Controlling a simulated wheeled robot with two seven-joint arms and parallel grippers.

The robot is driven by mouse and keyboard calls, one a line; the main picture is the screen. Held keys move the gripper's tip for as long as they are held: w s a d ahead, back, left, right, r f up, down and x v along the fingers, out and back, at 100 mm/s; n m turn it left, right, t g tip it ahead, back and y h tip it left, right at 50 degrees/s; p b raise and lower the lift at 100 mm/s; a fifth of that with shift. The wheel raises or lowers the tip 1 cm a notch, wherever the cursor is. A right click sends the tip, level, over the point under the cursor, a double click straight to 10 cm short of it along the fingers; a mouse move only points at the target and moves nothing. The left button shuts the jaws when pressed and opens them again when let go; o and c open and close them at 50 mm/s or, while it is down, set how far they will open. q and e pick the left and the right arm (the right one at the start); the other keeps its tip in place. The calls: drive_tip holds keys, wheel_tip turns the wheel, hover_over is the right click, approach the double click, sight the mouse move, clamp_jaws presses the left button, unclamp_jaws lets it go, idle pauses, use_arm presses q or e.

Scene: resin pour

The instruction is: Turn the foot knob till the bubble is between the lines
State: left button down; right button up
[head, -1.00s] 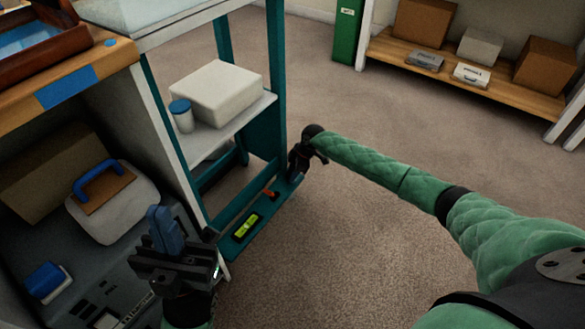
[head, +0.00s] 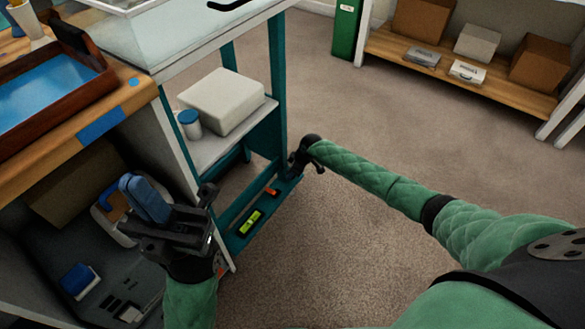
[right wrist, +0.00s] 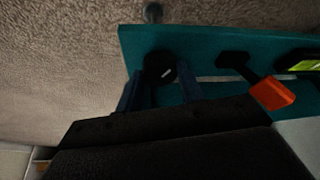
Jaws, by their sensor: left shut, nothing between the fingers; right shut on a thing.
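The foot knob (right wrist: 160,68) is black and round with a white mark, at the teal base rail (right wrist: 135,40) of the stand in the right wrist view. My right gripper (right wrist: 160,86) has its blue fingers on either side of the knob, shut on it; in the head view the gripper (head: 293,172) is at the rail's far end. The spirit level (head: 249,222) with a yellow-green vial lies on the rail, partly cut off in the right wrist view (right wrist: 307,64). Its bubble is too small to make out. My left gripper (head: 146,198) is shut and empty, raised before the bench.
An orange-tipped lever (right wrist: 272,93) sits on the rail between knob and level. The stand's shelf (head: 215,148) holds a white box (head: 222,100) and a blue-lidded jar (head: 190,124). A wooden bench (head: 140,90) is at left. Carpet to the right is clear.

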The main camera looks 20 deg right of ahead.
idle(0.5)
drive_tip(key=o, duration=1)
drive_tip(key=p+v, duration=0.2)
drive_tip(key=v, duration=0.5)
drive_tip(key=shift+s+d+r+p, duration=0.1)
drive_tip(key=shift+s+r+p, duration=0.1)
drive_tip(key=shift+r+p, duration=0.15)
